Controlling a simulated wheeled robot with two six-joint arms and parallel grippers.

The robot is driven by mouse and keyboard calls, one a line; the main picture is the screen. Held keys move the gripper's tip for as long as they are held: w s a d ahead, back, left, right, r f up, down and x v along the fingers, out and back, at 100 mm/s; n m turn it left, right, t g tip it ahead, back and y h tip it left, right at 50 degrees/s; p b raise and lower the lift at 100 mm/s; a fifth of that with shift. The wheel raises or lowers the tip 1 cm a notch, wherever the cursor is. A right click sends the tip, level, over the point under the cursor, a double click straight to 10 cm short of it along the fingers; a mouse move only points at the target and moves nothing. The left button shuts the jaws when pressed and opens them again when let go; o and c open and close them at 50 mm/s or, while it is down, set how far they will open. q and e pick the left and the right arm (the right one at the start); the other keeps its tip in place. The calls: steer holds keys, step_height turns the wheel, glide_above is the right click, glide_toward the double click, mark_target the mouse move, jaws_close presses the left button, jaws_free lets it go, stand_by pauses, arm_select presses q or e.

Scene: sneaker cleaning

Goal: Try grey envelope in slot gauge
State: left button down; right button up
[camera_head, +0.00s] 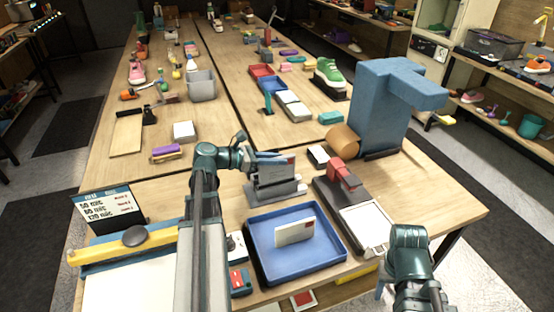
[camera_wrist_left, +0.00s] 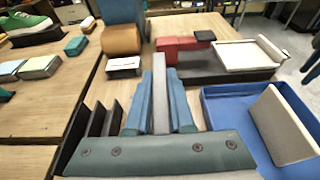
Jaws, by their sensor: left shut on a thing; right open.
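My left gripper (camera_head: 262,160) is shut on the grey envelope (camera_head: 276,171), a pale upright piece with a red mark on its face. In the left wrist view the envelope (camera_wrist_left: 159,92) shows edge-on between the blue fingers (camera_wrist_left: 160,105). The grey slot gauge (camera_head: 278,194) stands directly below in the head view; its dark upright plates (camera_wrist_left: 102,122) show left of the fingers in the wrist view. Whether the envelope's lower edge is inside a slot is hidden. My right gripper (camera_head: 383,288) is open at the lower right, apart from everything.
A large blue stand (camera_head: 378,110) is behind; a sign (camera_head: 108,207) stands left.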

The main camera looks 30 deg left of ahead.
arm_select(q)
steer(key=shift+r+p, duration=2)
steer(key=shift+r, duration=0.2)
steer(key=w+a, duration=0.1)
steer(key=w+a+r+p, duration=0.1)
steer(key=w+a, duration=0.1)
steer(key=a, duration=0.1)
steer(key=shift+w+r+p, duration=0.2)
steer(key=shift+r+p, duration=0.15)
steer(key=shift+r, duration=0.05)
step_height(320, 180, down, 7)
steer(key=b, duration=0.6)
steer(key=shift+b, duration=0.4)
steer(key=shift+f+b, duration=2.95)
steer(key=shift+b, duration=0.1)
